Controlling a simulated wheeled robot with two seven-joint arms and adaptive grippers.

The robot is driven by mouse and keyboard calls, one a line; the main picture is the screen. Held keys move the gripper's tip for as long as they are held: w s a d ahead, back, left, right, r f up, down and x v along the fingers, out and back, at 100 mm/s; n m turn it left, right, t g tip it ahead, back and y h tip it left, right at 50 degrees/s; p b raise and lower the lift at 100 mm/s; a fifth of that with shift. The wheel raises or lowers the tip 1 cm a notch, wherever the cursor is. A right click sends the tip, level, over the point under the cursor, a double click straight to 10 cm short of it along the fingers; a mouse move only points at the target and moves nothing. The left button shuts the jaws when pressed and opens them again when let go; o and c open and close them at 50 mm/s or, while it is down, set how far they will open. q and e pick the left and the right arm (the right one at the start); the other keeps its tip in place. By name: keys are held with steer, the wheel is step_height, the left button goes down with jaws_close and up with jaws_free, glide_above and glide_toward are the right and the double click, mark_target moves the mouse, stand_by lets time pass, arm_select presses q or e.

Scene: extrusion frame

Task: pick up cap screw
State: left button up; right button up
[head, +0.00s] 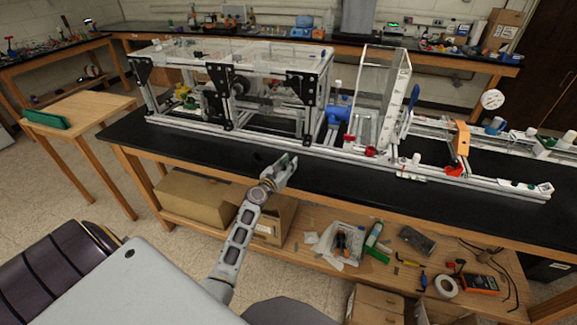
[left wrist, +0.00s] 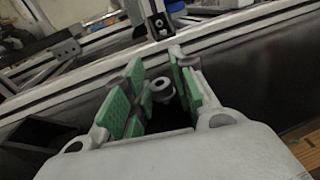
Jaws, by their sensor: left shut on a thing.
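My left gripper (head: 287,163) reaches over the front edge of the black bench top, in front of the extrusion frame (head: 230,125). In the left wrist view, its green-padded fingers (left wrist: 157,86) are closed around a small grey cap screw (left wrist: 161,89). The screw's round head with a dark socket shows between the pads; its lower part is hidden in the shadow. In the head view the screw is too small to make out. My right gripper is not in view.
A small dark open box (left wrist: 38,138) sits on the bench left of the fingers; it also shows in the head view (head: 257,157). The frame's long lower rail runs behind the gripper. The black bench top (head: 345,178) to the right is clear along its front.

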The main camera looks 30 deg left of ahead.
mark_target(288, 163)
arm_select(q)
steer(key=shift+r, duration=0.2)
steer(key=shift+r+p, duration=0.55)
steer(key=shift+r, duration=0.3)
steer(key=shift+r+p, duration=1.5)
steer(key=shift+r, duration=2.5)
